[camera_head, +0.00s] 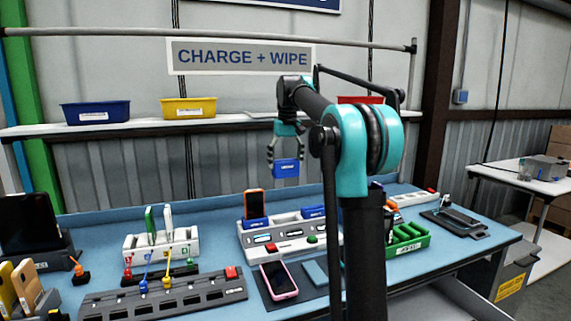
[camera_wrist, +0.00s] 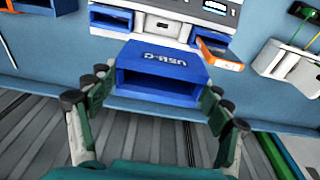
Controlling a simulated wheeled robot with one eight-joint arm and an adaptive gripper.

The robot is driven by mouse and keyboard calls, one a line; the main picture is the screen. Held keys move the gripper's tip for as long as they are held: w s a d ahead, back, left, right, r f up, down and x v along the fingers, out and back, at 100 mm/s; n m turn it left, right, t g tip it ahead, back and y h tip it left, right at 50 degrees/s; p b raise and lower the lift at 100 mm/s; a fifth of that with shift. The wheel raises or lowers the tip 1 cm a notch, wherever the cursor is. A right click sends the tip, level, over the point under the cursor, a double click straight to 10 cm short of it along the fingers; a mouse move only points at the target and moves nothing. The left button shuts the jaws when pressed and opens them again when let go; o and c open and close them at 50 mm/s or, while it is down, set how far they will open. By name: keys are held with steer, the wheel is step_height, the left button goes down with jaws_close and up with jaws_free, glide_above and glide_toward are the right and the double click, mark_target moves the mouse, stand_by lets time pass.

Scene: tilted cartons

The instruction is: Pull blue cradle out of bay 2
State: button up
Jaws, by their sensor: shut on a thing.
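My gripper (camera_head: 286,155) is shut on a blue cradle (camera_head: 286,169) and holds it in the air above and behind the charging station. In the wrist view the held cradle (camera_wrist: 163,66) is lettered USB-C, with its open slot facing the camera and a finger on each side. The white and grey charging station (camera_head: 280,243) stands on the blue bench. Its left bay holds a blue cradle with an orange phone (camera_head: 254,203). Another blue cradle (camera_head: 313,212) sits to the right. The bay between them looks empty. My arm hides the station's right end.
A pink phone (camera_head: 278,279) lies on a dark mat in front of the station. A white rack (camera_head: 160,243) stands left, a green tray (camera_head: 408,239) right. A shelf with blue (camera_head: 95,112) and yellow bins (camera_head: 188,107) runs behind.

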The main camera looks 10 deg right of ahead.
steer(key=shift+r, duration=0.65)
stand_by(0.3)
steer(key=shift+r, duration=0.55)
steer(key=shift+s, duration=0.15)
